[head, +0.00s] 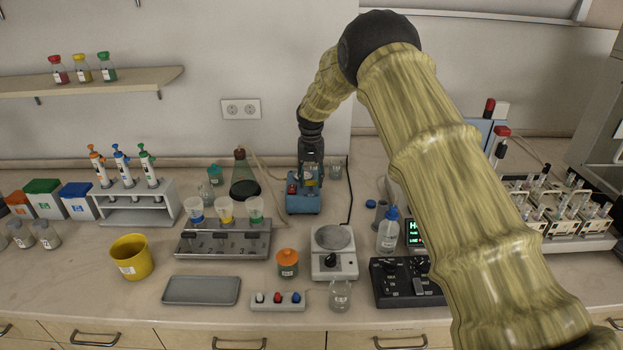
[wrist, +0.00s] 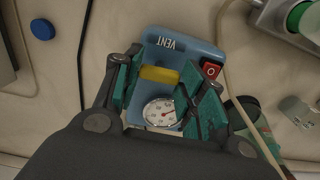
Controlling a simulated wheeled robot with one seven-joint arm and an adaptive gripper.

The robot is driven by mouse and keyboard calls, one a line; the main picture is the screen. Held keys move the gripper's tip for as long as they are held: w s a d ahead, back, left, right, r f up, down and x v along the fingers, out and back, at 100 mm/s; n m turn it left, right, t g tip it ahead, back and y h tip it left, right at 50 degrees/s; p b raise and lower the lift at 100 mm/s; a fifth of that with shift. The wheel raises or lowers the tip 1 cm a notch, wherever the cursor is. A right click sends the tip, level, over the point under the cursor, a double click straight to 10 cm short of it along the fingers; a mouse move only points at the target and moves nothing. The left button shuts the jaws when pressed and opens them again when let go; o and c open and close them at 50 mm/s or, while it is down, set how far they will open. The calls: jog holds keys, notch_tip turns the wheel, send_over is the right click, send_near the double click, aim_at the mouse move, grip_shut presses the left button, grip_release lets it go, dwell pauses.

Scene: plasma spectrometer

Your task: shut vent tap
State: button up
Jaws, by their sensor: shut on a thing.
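The vent tap is a yellow bar handle (wrist: 158,74) on top of a blue pump box (wrist: 196,50), below the "VENT" label in the wrist view. The bar lies across the picture between my two fingers. My gripper (wrist: 163,82) is shut on it, with a green-padded finger at each end. A round white dial gauge (wrist: 160,112) sits just below the tap, and a red switch (wrist: 211,70) is to its right. In the head view the blue pump (head: 304,203) stands at the back of the bench, with my gripper (head: 311,177) over it and hiding the tap.
A conical flask (head: 243,178) stands left of the pump, with a hose by it. A dark cable (head: 348,200) runs at its right. A balance (head: 333,250) and the filter rack (head: 222,244) stand in front. A blue cap (wrist: 42,29) lies on the bench.

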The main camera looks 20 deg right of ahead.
jog(key=o, duration=1)
jog(key=shift+d+f, duration=0.1)
notch_tip(320, 180, up, 12)
notch_tip(320, 180, up, 8)
jog(key=p, duration=0.6)
send_over(311, 181)
jog(key=shift+s, duration=0.1)
dwell(0.7)
jog(key=shift+d, duration=0.1)
